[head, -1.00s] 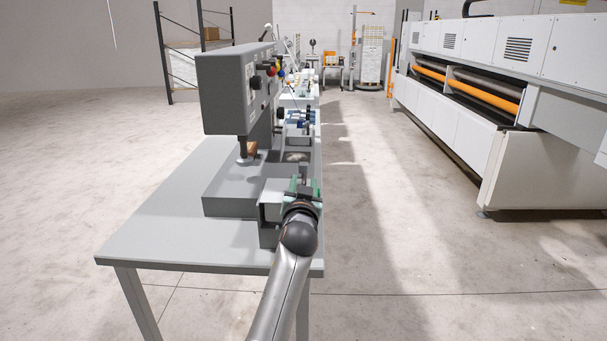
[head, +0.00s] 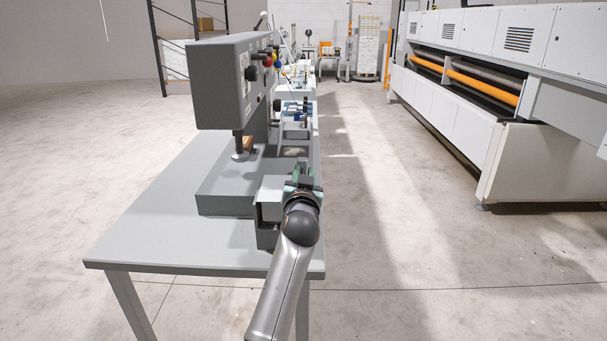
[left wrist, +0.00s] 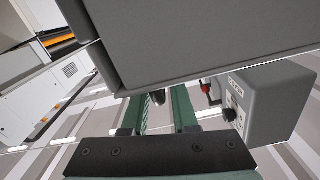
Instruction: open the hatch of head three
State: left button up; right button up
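The near grey machine head (head: 222,85) overhangs its bed (head: 225,190) on the grey table. At the bed's front right is a grey box-shaped housing (head: 272,190); I cannot tell for sure which panel is the hatch. My left gripper (head: 304,172), with green fingers, is at this housing's right side. My right gripper is not in view.
More machine equipment (head: 295,110) stands in line behind on the table (head: 150,235). A long white machine with orange rollers (head: 485,85) stands at the right. The concrete aisle (head: 385,220) between is clear. A machine head with a red knob shows in the left wrist view (left wrist: 268,103).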

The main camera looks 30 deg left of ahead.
pick_arm(q)
grip_shut()
jog(key=shift+a, duration=0.1)
dwell(1.0)
